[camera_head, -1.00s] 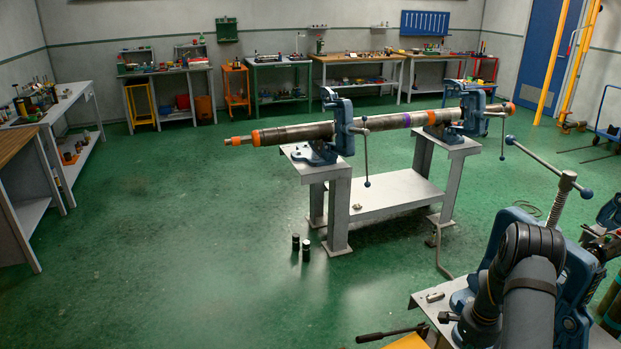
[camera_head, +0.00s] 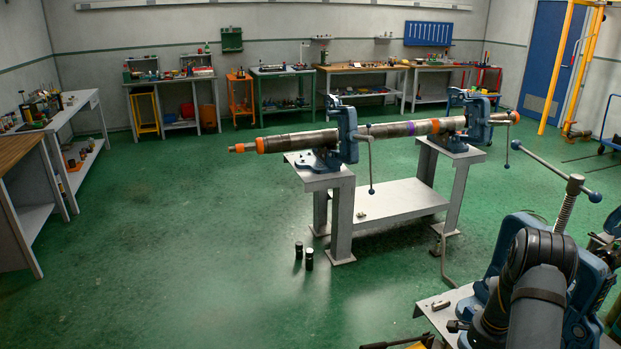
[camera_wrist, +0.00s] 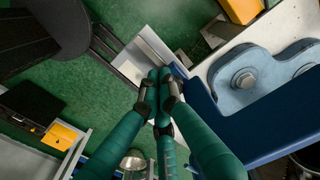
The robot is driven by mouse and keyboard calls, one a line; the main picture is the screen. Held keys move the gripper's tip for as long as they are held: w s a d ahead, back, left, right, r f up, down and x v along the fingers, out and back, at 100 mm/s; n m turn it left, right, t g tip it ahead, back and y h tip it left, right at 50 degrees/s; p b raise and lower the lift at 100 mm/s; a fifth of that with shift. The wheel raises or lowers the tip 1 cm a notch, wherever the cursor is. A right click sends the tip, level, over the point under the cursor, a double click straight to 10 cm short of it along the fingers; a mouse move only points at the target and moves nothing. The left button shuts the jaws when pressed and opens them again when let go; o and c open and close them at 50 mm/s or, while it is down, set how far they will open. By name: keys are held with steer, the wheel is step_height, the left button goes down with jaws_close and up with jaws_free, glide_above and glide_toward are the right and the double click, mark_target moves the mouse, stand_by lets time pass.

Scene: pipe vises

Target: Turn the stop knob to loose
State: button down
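In the wrist view, the teal fingers of my gripper (camera_wrist: 158,74) come together at their tips near the middle. I see nothing held between them. A blue vise body (camera_wrist: 230,130) is close on the right, with a grey bolt head (camera_wrist: 243,79) on its pale blue plate. In the head view, the near blue vise (camera_head: 581,325) stands at lower right, mostly behind my dark arm, with a screw and cross handle (camera_head: 575,184) above it. My gripper is hidden or not distinct there. I cannot pick out the stop knob or its setting with certainty.
A long pipe (camera_head: 290,142) lies in two vises on a grey stand (camera_head: 342,215). Two small black cylinders (camera_head: 309,259) stand on the floor beside it. A yellow object (camera_wrist: 240,8) is at the wrist view's top. The green floor at left is clear.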

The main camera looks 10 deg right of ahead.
steer(key=shift+s+a+f, duration=0.3)
steer(key=shift+s+f, duration=0.2)
steer(key=shift+s, duration=0.2)
steer(key=shift+a, duration=0.1)
steer(key=shift+s+a+r, duration=0.1)
steer(key=shift+a, duration=0.05)
steer(key=shift+r, duration=0.45)
steer(key=r+p, duration=0.2)
steer(key=r, duration=0.1)
steer(key=r+p, duration=0.1)
steer(key=r, duration=0.1)
steer(key=shift+w+r+p, duration=0.15)
steer(key=shift+w+p, duration=0.15)
steer(key=shift+w, duration=0.1)
